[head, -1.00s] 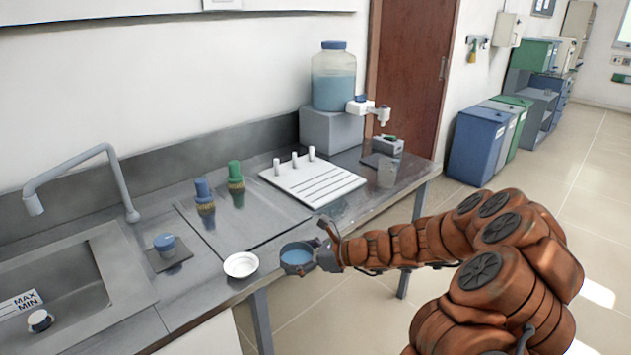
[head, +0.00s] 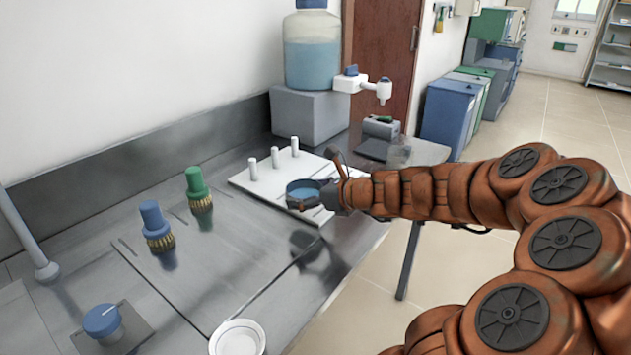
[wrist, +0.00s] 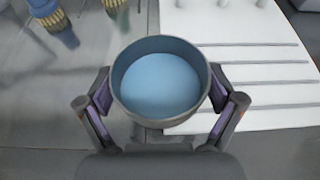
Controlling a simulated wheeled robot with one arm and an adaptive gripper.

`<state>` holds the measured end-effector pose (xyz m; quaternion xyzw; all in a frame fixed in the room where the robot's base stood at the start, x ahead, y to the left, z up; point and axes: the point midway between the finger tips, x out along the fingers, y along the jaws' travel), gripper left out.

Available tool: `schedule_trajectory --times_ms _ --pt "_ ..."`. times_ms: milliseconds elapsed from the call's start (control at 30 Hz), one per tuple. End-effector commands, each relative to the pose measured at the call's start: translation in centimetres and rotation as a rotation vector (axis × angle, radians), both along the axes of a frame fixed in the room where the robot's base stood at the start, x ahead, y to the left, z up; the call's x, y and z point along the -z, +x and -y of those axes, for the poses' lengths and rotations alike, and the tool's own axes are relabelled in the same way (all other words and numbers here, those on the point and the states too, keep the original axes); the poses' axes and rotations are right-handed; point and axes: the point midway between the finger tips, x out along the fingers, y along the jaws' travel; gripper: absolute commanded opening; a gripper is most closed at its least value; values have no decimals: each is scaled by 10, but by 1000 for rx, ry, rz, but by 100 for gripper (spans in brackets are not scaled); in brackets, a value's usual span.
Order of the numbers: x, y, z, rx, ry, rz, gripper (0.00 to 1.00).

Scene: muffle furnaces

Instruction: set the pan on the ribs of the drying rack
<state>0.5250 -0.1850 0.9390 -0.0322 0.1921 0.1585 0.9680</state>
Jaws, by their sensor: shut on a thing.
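The pan (head: 303,192) is a small round grey vessel with a light blue inside. My gripper (head: 322,196) is shut on it and holds it upright above the counter, near the front left corner of the drying rack. In the wrist view the pan (wrist: 160,85) sits between both fingers, which press on its sides. The drying rack (head: 260,180) is a white board with dark slots between its ribs and several white pegs along its back edge. The pan and my gripper hide part of it in the head view. In the wrist view the rack (wrist: 240,60) lies to the right of the pan.
A blue brush (head: 155,224) and a green brush (head: 198,188) stand left of the rack. A white bowl (head: 238,338) is at the counter's front edge. A water container (head: 312,55) on a grey block (head: 308,115) stands behind the rack. A small balance-like device (head: 381,127) is farther right.

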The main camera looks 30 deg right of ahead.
Motion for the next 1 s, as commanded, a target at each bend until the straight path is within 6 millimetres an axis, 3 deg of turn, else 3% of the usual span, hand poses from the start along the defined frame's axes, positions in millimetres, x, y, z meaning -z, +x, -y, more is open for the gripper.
schedule_trajectory --times_ms 700,1000 --pt "11 74 90 -3 -2 -3 23" --pt "14 90 110 -4 -1 -1 23"
